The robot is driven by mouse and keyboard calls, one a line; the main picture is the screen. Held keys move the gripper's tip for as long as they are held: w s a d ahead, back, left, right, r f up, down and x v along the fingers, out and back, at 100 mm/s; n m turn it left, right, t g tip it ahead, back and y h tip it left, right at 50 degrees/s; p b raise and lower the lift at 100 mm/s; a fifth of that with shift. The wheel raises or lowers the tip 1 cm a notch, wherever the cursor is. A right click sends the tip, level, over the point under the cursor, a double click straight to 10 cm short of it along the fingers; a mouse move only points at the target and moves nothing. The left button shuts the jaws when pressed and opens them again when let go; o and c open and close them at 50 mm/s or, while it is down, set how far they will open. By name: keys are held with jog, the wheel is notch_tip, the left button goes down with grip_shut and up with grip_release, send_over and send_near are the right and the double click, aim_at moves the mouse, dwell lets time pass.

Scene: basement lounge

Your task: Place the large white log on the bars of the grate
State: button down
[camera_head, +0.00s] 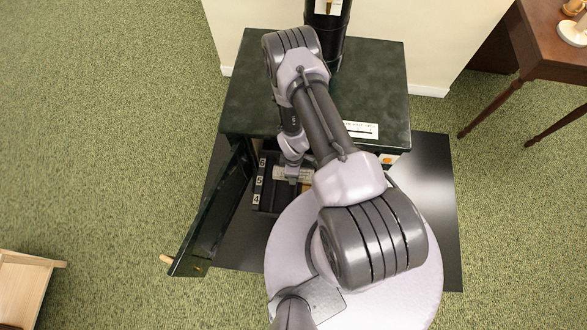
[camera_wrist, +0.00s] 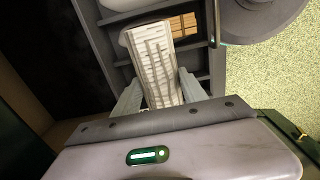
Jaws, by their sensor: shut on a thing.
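The large white log (camera_wrist: 150,45) is a pale, ridged piece held between the two fingers of my gripper (camera_wrist: 160,75) in the wrist view. Its far end reaches over a grey frame with crossbars, the grate (camera_wrist: 118,18). Whether the log touches the bars cannot be told. In the head view the log (camera_head: 281,173) shows small and pale at the end of my arm, inside the stove's open front. The dark grate (camera_head: 267,195), with labels 4, 5 and 6 along its left side, lies beneath it. My arm hides its right part.
The dark green stove (camera_head: 245,98) has its door (camera_head: 212,225) swung open to the left. A black floor plate (camera_head: 432,190) lies under it. A brown table (camera_head: 550,55) stands at the upper right. Green carpet (camera_head: 110,130) is clear on the left.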

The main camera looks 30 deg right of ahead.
notch_tip(320, 180, down, 12)
jog(key=b, duration=0.4)
jog(key=shift+r, duration=0.2)
jog(key=shift+f+b, duration=0.15)
jog(key=shift+b, duration=0.25)
jog(key=c, duration=0.6)
grip_release()
notch_tip(320, 180, up, 12)
jog(key=p, duration=0.5)
jog(key=shift+r, duration=0.25)
jog(key=shift+f, duration=0.1)
